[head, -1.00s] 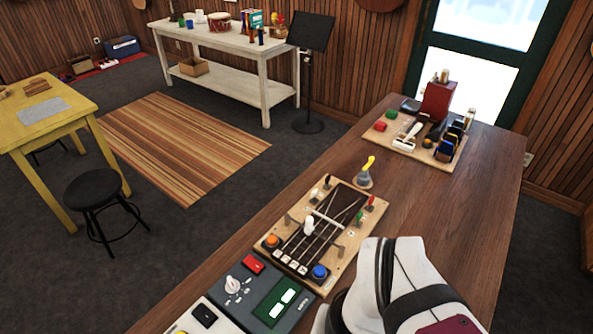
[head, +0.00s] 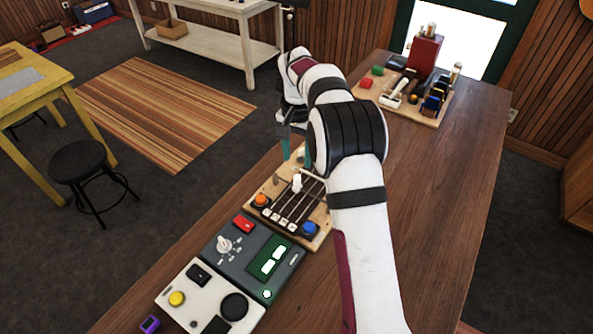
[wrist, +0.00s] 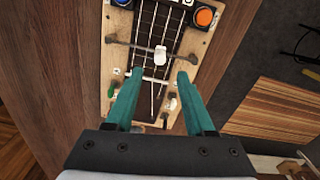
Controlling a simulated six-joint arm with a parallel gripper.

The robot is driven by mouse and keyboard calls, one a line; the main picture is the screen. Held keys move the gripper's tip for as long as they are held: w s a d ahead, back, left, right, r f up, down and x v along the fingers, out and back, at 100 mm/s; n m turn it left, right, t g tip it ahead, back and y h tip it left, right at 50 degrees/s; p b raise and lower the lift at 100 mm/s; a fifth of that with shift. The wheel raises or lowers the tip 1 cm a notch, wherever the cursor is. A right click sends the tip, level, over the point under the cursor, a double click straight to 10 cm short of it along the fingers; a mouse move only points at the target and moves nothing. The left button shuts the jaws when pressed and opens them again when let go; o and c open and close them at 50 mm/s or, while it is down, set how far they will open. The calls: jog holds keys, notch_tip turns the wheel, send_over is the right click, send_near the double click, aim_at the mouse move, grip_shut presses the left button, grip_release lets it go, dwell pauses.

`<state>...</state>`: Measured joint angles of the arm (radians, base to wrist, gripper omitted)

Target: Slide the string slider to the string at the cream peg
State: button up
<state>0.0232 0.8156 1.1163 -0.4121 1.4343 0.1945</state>
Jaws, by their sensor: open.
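The string slider, a white knob (wrist: 160,55), sits on a dark cross rail (wrist: 130,44) over the strings of a wooden board (wrist: 117,62). It also shows in the head view (head: 297,182). A cream peg (wrist: 172,103) stands at the board's right edge in the wrist view, close to the right finger. A green peg (wrist: 111,89) stands at the opposite edge, partly beside the left finger. My gripper (wrist: 159,75) is open and empty, its teal fingers pointing at the board. The knob appears between and just beyond the fingertips.
An orange button (head: 261,200) and a blue button (head: 310,228) are at the board's near end. A grey panel (head: 225,262) and a white panel (head: 190,290) lie nearer. A tool tray (head: 430,118) stands farther back. The table's right side is bare wood.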

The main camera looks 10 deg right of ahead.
aim_at(297, 176)
notch_tip(297, 176, down, 7)
jog(key=shift+f, duration=0.15)
grip_shut()
jog(key=shift+w, duration=0.1)
dwell(1.4)
